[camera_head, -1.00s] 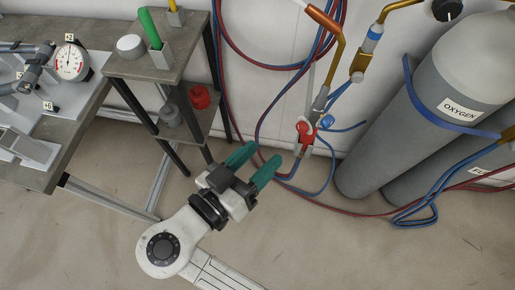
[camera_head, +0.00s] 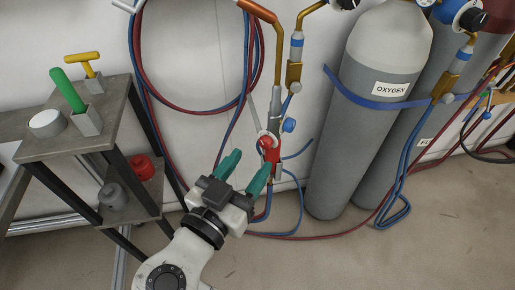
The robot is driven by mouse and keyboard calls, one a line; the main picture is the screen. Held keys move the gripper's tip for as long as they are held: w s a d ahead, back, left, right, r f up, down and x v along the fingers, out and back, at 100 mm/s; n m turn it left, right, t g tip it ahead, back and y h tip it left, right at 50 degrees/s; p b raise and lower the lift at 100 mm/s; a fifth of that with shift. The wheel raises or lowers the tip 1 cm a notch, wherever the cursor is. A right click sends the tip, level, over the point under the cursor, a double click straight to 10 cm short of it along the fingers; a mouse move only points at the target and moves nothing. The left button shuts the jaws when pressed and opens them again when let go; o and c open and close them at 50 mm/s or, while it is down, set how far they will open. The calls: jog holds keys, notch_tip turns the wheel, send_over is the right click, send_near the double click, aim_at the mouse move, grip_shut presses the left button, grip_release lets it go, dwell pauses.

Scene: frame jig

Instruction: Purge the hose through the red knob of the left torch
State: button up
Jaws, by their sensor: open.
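The torch hanging at the left on the wall has a brass tube (camera_head: 278,55) running down to a body with a red knob (camera_head: 270,150) and a blue knob (camera_head: 289,126). Red and blue hoses (camera_head: 263,205) hang below it. My gripper (camera_head: 247,167) has green fingers that are apart, with nothing between them. It is in front of and just left of the red knob in the picture. The right fingertip appears close below the knob; I cannot tell the gap in depth. The lowest part of the torch is partly hidden by the finger.
A second brass fitting with a blue band (camera_head: 295,55) hangs just to the right. The grey oxygen cylinder (camera_head: 350,150) stands right of it. A shelf stand (camera_head: 105,125) with a green-handled tool (camera_head: 68,90) and a red pot (camera_head: 140,168) is at left. Hoses lie along the floor.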

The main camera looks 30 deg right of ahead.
aim_at(264, 144)
jog(key=shift+x, duration=2.5)
jog(key=shift+c, duration=0.5)
grip_shut()
